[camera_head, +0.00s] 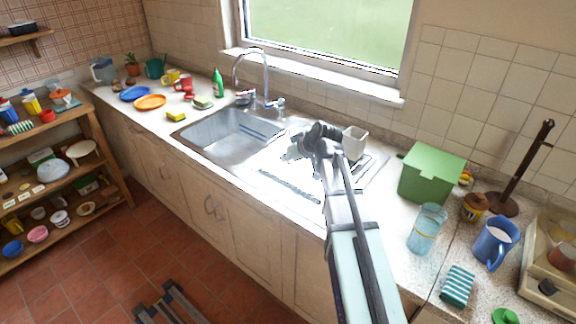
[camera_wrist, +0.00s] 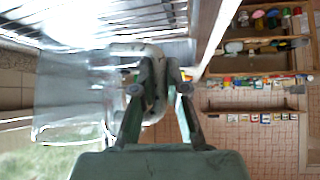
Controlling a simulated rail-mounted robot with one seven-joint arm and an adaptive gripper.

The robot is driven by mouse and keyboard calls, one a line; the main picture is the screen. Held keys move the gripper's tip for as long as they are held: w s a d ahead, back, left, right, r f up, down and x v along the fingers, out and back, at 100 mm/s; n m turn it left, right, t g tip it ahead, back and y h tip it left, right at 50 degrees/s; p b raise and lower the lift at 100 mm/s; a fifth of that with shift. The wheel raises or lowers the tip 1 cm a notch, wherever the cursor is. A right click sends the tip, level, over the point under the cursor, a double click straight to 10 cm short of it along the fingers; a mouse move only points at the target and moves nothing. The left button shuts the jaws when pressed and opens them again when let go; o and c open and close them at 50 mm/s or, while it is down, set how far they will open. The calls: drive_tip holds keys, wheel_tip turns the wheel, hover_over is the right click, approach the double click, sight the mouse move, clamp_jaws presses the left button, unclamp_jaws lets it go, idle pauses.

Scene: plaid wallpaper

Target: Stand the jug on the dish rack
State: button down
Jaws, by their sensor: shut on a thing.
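My gripper (camera_head: 322,132) is over the metal draining area right of the sink. In the wrist view my gripper (camera_wrist: 160,75) is shut on the handle of a clear jug (camera_wrist: 75,98), whose body lies left of the fingers. In the head view the jug can hardly be made out behind my gripper. The dish rack (camera_head: 370,168) appears as metal bars on the draining area, partly hidden by my arm. Bars also show beyond the jug at the top of the wrist view. I cannot tell whether the jug touches them.
A pale square holder (camera_head: 355,143) stands just right of my gripper. A green box (camera_head: 431,174), a clear container (camera_head: 427,230) and a blue jug (camera_head: 496,243) are further right. The tap (camera_head: 262,75) rises behind the sink (camera_head: 225,135), left of my gripper.

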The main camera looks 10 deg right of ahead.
drive_tip(key=shift+f+p, duration=0.45)
drive_tip(key=shift+f, duration=1.9)
drive_tip(key=c, duration=1.2)
unclamp_jaws()
drive_tip(key=shift+f, duration=0.1)
drive_tip(key=shift+r, duration=0.25)
drive_tip(key=shift+s+d+r, duration=0.15)
drive_tip(key=shift+s, duration=0.15)
drive_tip(key=b+v, duration=0.2)
drive_tip(key=v, duration=0.9)
drive_tip(key=shift+b, duration=0.3)
drive_tip(key=shift+s, duration=0.1)
